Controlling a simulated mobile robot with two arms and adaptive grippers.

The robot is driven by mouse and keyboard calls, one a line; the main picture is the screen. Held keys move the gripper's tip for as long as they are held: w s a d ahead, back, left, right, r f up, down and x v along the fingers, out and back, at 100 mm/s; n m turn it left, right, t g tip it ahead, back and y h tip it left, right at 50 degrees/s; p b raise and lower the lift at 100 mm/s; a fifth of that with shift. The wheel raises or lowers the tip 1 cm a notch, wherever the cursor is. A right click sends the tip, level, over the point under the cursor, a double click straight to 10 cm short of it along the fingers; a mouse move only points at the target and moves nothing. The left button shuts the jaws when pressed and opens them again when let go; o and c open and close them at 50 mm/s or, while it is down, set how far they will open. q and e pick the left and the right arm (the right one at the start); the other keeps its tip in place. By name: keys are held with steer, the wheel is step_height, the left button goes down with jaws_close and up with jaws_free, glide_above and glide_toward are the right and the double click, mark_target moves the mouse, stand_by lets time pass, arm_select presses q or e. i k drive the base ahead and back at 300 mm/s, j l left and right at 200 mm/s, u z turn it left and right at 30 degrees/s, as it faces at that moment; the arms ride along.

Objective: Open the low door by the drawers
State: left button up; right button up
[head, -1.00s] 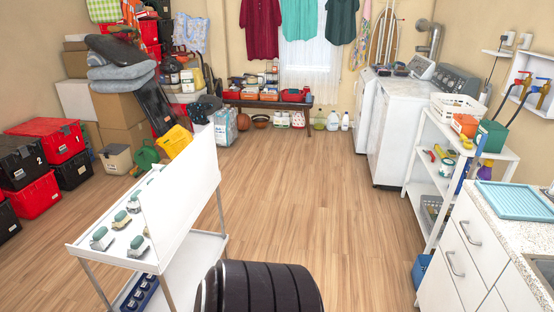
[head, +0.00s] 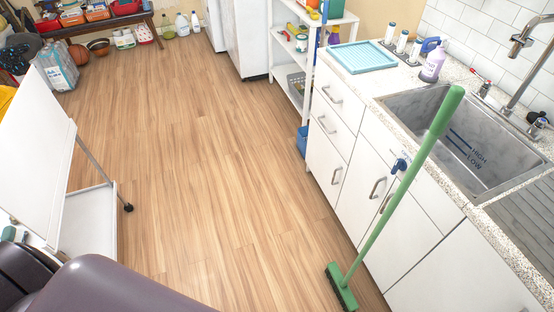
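The white base cabinet has a stack of drawers (head: 338,92) at its left end, in the middle right of the head view. The low door (head: 327,165) is below these drawers and looks shut, with a grey bar handle (head: 337,175) near its right edge. Other cabinet doors with bar handles (head: 377,188) stand to its right, under the sink. Neither of my grippers is in view.
A green broom (head: 385,215) leans in front of the sink doors, head on the floor. A white shelf rack (head: 297,85) stands beyond the drawers. A white cart (head: 85,225) is at left. Wooden floor (head: 215,170) between is clear.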

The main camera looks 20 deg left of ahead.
mark_target(327, 165)
steer(key=u, duration=0.2)
steer(key=i+j+u, duration=0.3)
steer(key=i+j, duration=0.15)
steer(key=i, duration=0.3)
steer(key=i+j+u, duration=0.1)
steer(key=i, duration=0.25)
steer(key=j, duration=0.1)
